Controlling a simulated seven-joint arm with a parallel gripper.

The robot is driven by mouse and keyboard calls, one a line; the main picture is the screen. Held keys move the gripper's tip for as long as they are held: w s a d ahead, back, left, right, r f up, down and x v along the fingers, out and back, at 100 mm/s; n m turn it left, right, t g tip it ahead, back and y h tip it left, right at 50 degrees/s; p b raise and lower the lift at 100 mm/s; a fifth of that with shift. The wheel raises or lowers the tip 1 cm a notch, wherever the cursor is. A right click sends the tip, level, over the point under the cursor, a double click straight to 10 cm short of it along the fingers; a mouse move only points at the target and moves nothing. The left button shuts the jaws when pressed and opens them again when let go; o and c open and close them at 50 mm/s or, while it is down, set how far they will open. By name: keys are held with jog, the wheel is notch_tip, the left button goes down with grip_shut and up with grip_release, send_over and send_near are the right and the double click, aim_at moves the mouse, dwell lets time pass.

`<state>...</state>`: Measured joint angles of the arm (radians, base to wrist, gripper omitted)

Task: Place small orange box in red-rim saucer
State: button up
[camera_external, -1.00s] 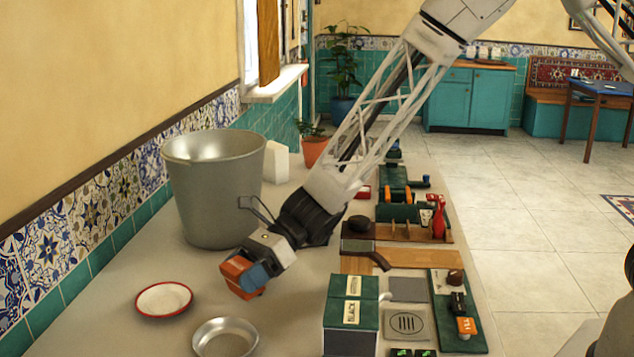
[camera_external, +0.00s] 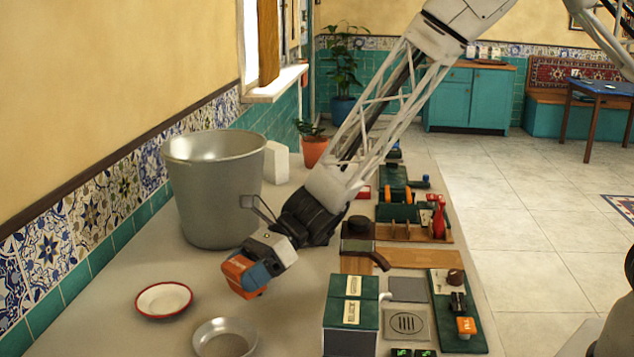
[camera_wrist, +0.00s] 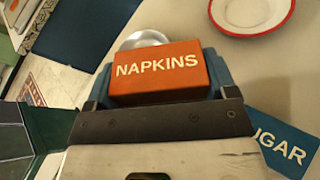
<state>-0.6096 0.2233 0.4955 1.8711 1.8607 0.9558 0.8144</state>
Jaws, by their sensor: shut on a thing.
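The small orange box, lettered NAPKINS, (camera_wrist: 158,70) is held between the blue fingers of my gripper (camera_external: 254,277). In the external view, the orange box (camera_external: 236,270) is partly covered by a finger, and it appears held above the counter. The red-rim saucer (camera_external: 164,299) is white inside and looks empty. It lies on the counter to the left of my gripper and nearer the camera. In the wrist view the saucer (camera_wrist: 250,14) is cut off at the top right, apart from the box.
A metal dish (camera_external: 225,339) lies beside the saucer. A large metal bucket (camera_external: 213,195) stands behind it by the wall. A blue SUGAR box (camera_wrist: 281,142) shows in the wrist view. Green boxes (camera_external: 351,312) stand to the right.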

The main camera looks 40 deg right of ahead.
jog(key=w+a+r+n+y, duration=0.1)
jog(key=w+a+r, duration=0.2)
jog(key=w+a, duration=0.3)
jog(key=w+a+r+n+y, duration=0.1)
jog(key=w+a, duration=0.4)
jog(key=w, duration=0.5)
jog(key=shift+w+a+r, duration=0.35)
jog(key=shift+r, duration=0.55)
send_over(158, 290)
jog(key=shift+f, duration=3.1)
jog(key=shift+f, duration=0.1)
jog(key=shift+f, duration=1.8)
jog(key=shift+f, duration=0.2)
jog(key=o, duration=0.9)
jog(key=shift+r, duration=0.1)
